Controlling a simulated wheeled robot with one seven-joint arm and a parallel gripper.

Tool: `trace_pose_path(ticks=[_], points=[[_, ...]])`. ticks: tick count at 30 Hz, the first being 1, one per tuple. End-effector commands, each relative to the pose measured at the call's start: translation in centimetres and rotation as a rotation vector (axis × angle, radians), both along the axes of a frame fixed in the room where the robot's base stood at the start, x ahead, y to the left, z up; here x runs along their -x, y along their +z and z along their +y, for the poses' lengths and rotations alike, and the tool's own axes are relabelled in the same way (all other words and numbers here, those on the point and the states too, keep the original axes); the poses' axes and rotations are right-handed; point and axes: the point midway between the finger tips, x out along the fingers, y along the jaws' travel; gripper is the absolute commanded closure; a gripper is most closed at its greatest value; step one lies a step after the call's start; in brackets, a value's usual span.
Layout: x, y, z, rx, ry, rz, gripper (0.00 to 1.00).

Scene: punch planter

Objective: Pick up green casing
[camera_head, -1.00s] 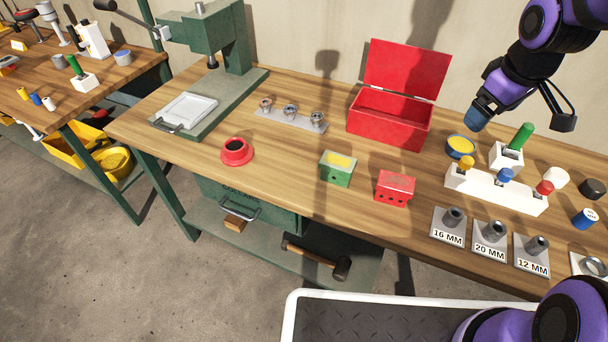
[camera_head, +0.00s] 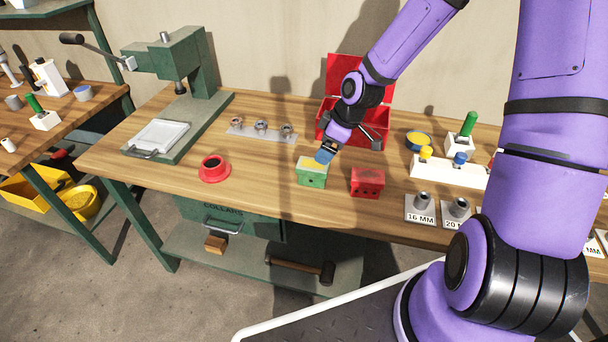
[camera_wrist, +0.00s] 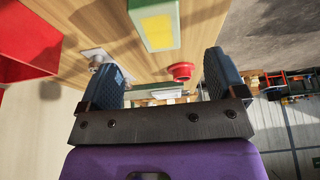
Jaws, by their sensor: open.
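The green casing (camera_head: 311,173) is a small green block with a yellow patch on top, standing on the wooden bench in front of the red toolbox. My gripper (camera_head: 325,155) is above the casing's right rear corner in the head view. In the wrist view the casing (camera_wrist: 157,22) shows at the top middle, beyond and between the two spread blue fingers of my gripper (camera_wrist: 170,75). The gripper is open with nothing between the fingers. Whether a finger touches the casing cannot be told.
A red casing (camera_head: 367,182) stands just right of the green one. The open red toolbox (camera_head: 375,135) is behind. A red round collar (camera_head: 214,168) lies to the left, and a rack with metal rings (camera_head: 262,129) behind left. A white block with coloured knobs (camera_head: 440,169) stands right.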

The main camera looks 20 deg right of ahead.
Motion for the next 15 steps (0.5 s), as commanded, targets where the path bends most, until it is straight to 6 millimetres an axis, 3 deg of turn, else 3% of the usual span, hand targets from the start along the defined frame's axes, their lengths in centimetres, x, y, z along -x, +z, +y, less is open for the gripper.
trace_pose_path(ticks=[9, 15], points=[[-0.8, -3.5, 1.3, -0.001, 0.001, 0.003, 0.11], [-1.1, -4.7, 1.7, 0.001, -0.001, 0.002, 0.11]])
